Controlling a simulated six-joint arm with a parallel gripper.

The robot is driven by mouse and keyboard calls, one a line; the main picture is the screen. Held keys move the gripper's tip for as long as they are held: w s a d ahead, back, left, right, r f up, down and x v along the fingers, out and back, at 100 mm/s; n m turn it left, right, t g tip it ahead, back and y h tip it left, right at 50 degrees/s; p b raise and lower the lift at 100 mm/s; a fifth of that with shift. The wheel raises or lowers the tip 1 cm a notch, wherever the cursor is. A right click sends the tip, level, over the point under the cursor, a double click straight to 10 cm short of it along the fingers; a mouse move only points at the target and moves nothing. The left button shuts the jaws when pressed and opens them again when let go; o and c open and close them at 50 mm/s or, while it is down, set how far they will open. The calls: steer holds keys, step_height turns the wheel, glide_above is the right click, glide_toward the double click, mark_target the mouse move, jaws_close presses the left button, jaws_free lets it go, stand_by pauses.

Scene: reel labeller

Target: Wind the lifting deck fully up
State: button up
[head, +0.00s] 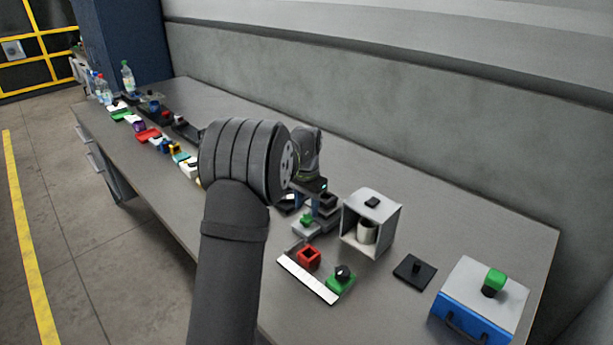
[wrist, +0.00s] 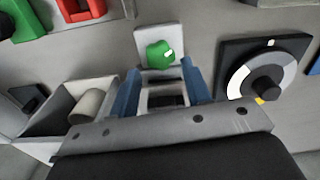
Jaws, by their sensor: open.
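A lobed green knob (head: 306,219) stands on a light grey base in the middle of the bench. My gripper (wrist: 161,70) is open and points down over this unit, with nothing held. In the head view my gripper (head: 318,203) partly hides the unit, so the deck's height cannot be told.
An open grey box (head: 386,212) with a pale cylinder inside stands close by on the right. A dial (wrist: 262,78) with a black knob is on the other side. Red (head: 308,257) and green blocks sit in front. A blue-fronted box (head: 470,312) stands far right.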

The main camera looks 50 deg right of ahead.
mark_target(307, 217)
step_height(307, 217, up, 14)
stand_by(0.3)
steer(key=shift+f, duration=0.15)
stand_by(0.4)
step_height(307, 217, down, 17)
steer(key=shift+f, duration=0.15)
stand_by(0.4)
steer(key=shift+f, duration=0.2)
steer(key=shift+r+n, duration=0.25)
steer(key=shift+n, duration=0.55)
steer(key=n, duration=0.6)
step_height(307, 217, up, 10)
stand_by(1.7)
